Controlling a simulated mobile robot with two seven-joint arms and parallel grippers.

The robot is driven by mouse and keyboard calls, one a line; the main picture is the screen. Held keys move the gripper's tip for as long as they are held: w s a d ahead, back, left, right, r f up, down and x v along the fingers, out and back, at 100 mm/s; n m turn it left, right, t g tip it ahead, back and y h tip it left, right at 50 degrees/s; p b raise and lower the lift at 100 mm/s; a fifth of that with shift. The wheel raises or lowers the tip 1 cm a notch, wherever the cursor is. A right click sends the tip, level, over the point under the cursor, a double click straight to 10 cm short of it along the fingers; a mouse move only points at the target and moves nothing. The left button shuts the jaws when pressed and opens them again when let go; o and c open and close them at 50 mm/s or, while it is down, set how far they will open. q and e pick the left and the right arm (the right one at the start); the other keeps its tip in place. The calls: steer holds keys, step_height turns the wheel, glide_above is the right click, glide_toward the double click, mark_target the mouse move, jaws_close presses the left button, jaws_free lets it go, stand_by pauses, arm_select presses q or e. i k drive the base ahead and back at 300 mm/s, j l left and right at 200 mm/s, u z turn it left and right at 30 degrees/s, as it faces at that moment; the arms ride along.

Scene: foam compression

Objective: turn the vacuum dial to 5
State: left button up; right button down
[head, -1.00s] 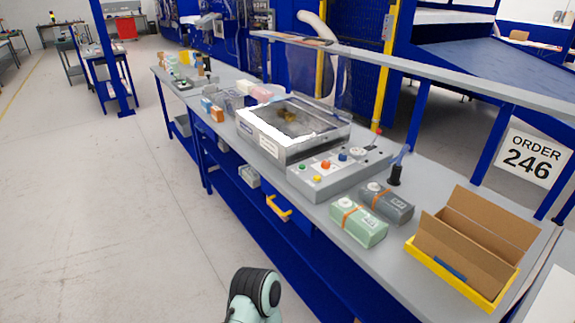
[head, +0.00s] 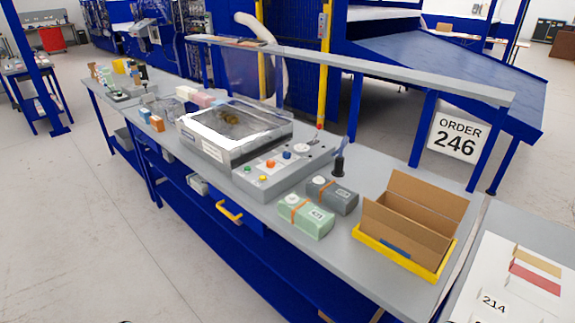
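The vacuum machine (head: 205,148) stands on the grey workbench in the middle of the head view, with a clear lid and a grey control panel (head: 262,183) at its front right. The panel carries green, yellow, orange and blue buttons and a white dial (head: 299,147) near its back; the dial's marks are too small to read. A red-tipped part stands at the panel's back right corner. Neither of my grippers is in view.
Green (head: 306,216) and grey (head: 332,194) strapped packs lie right of the panel. A black holder (head: 339,166) stands behind them. An open cardboard box (head: 410,217) sits in a yellow tray (head: 392,255). A raised rail (head: 350,69) runs along the bench's back. Floor at left is clear.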

mark_target(286, 155)
steer(key=i+j, duration=0.15)
steer(key=j, duration=0.2)
steer(key=i+j+z, duration=0.1)
steer(key=j, duration=0.2)
steer(key=i+j, duration=0.15)
steer(key=j, duration=0.2)
steer(key=i+j, duration=0.15)
steer(key=j, duration=0.2)
steer(key=i+j+z, duration=0.1)
steer(key=j, duration=0.25)
